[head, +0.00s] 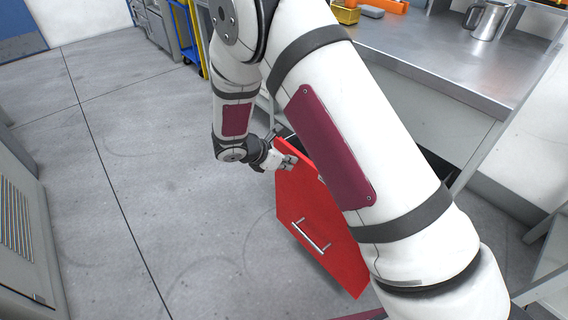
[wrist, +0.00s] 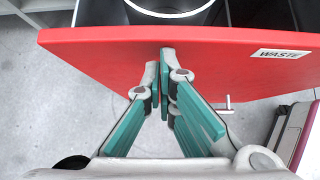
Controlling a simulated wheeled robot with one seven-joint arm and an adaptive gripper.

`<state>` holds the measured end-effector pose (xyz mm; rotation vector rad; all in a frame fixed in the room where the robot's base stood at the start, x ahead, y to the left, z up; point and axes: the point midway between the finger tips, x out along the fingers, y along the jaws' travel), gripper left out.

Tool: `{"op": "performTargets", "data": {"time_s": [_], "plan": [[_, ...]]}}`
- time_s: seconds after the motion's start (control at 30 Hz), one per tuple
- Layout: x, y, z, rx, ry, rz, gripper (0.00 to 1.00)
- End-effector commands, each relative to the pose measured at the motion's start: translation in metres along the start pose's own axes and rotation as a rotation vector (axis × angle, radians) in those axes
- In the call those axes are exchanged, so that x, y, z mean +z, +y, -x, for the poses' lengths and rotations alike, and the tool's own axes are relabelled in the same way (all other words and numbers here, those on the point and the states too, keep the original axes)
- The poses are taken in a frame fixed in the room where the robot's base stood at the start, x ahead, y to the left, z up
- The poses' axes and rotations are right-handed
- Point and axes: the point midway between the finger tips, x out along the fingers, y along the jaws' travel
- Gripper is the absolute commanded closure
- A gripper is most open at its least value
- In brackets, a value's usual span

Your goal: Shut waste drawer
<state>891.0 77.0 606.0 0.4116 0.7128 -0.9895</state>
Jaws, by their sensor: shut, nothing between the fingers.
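The waste drawer has a red front (head: 311,232) with a silver bar handle (head: 311,237). It stands pulled out from under the metal bench. In the wrist view the red front (wrist: 105,58) carries a label reading WASTE (wrist: 281,54), and its open inside shows behind the top edge. A round bin (wrist: 170,10) with a pale rim sits inside. My gripper (head: 288,162) is at the drawer front's upper left corner in the head view. In the wrist view my gripper (wrist: 160,75) is shut and empty, its tips at the front's outer face; contact is unclear. My arm hides part of the drawer.
The metal bench (head: 440,58) is above and behind the drawer, with a steel mug (head: 487,20) and a yellow container (head: 346,13) on it. A grey cabinet (head: 25,235) stands at the left. The floor (head: 150,170) between is clear.

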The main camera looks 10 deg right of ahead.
Motion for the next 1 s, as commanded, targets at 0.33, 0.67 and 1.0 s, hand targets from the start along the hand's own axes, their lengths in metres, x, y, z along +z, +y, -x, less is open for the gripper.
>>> {"op": "performTargets", "data": {"time_s": [0.33,0.67,1.0], "plan": [[0.045,-0.001,-0.044,-0.004,-0.005,-0.003,1.0],[0.089,-0.001,-0.088,-0.003,-0.004,-0.004,1.0],[0.135,-0.001,-0.133,-0.003,-0.004,-0.003,1.0]]}}
